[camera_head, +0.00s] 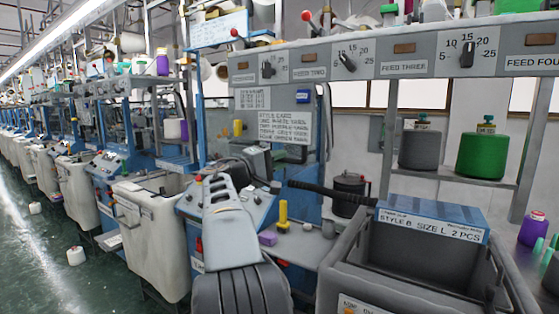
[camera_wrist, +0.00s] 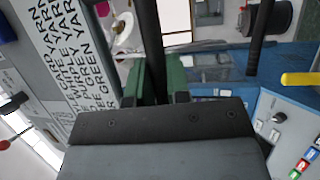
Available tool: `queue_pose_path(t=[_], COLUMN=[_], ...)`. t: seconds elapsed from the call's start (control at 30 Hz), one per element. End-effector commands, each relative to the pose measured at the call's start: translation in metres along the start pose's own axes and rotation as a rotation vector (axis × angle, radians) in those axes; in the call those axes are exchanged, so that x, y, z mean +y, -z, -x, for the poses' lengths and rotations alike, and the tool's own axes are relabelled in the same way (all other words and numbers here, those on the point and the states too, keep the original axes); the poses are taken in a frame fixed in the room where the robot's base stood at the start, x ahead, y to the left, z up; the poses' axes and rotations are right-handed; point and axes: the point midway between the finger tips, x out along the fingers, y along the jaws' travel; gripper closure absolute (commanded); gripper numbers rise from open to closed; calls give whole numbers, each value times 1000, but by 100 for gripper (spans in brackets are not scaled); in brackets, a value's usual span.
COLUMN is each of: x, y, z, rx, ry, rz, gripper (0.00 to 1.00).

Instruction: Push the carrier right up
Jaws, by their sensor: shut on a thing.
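In the wrist view my gripper (camera_wrist: 155,84) has green finger pads on either side of a dark upright bar (camera_wrist: 152,40). It is shut on this bar, which runs up out of the picture. The bar may be part of the carrier; I cannot tell, as its lower end is hidden behind the gripper body. In the head view my arm reaches to the blue knitting machine (camera_head: 262,212), below the style card (camera_head: 285,128). The fingertips and their hold are not clear there.
A thick black arm or hose (camera_head: 330,193) extends right from the machine. A grey bin (camera_head: 345,255) with a blue box (camera_head: 430,218) stands at right, a white bin (camera_head: 150,225) at left.

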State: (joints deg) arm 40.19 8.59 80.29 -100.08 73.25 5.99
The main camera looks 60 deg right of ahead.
Motion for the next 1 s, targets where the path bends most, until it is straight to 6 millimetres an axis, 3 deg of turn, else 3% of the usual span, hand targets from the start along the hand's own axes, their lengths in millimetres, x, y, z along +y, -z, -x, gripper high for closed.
queue_pose_path(t=[0.1, 0.13, 0.37, 0.73, 1.0], x=[9, 9, 8, 4, 4], y=[-1, -1, -1, 0, 0], z=[0, -1, 0, 9, 59], rx=[3, 3, 2, 4, 8], ry=[-15, -15, -13, -8, -9], rz=[-9, -9, -8, -6, -7], gripper=[100, 82, 60, 59, 59])
